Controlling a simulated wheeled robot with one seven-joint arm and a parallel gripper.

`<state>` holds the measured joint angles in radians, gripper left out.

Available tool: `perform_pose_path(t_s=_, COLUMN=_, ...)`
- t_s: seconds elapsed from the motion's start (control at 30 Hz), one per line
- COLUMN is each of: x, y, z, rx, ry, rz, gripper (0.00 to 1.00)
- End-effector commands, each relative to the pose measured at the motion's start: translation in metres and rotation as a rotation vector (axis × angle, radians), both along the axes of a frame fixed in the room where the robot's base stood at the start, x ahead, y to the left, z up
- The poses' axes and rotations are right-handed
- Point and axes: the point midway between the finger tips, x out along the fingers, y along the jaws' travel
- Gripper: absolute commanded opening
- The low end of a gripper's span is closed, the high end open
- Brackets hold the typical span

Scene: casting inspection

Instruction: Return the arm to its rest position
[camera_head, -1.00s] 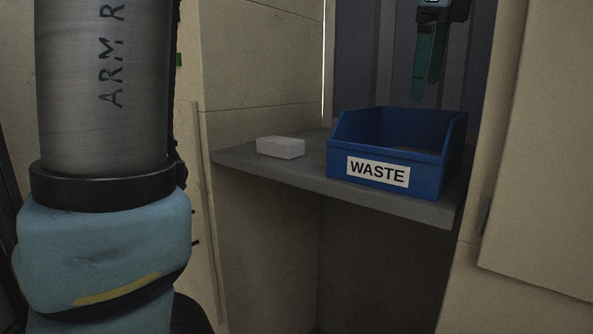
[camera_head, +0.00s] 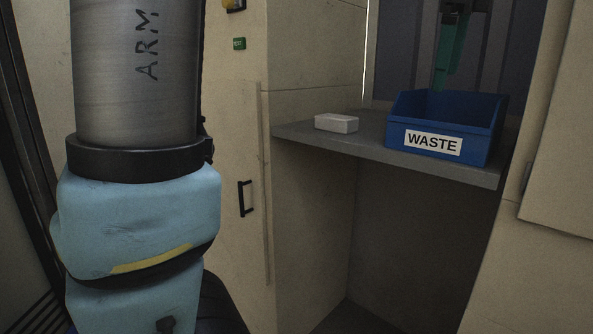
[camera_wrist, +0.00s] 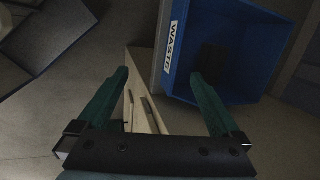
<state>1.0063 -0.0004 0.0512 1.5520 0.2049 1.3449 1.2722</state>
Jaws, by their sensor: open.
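My gripper (camera_wrist: 160,98) shows in the wrist view with its two green fingers spread apart and nothing between them. In the head view the gripper (camera_head: 446,70) is in the dim recess behind and above the blue waste bin (camera_head: 450,147), partly hidden by the bin. In the wrist view the waste bin (camera_wrist: 235,95) is beyond the fingers, and a dark object (camera_wrist: 213,57) lies inside it. My grey and light blue arm link fills the left of the head view.
The bin stands on a grey shelf (camera_head: 370,143) in a recess between cream walls. A white block (camera_head: 337,123) lies on the shelf left of the bin. A cabinet panel with a black handle (camera_head: 246,198) is left of the shelf. Below the shelf is open space.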

Motion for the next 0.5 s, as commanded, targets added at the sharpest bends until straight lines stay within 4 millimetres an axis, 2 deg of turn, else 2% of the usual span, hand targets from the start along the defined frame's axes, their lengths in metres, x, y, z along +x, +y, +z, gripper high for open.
perform_pose_path(t_s=0.27, x=0.026, y=0.023, z=-0.041, rx=-0.038, ry=0.038, rz=0.195, gripper=1.0)
perform_pose_path(t_s=0.5, x=0.055, y=0.066, z=-0.101, rx=-0.101, ry=0.087, rz=0.499, gripper=1.0)
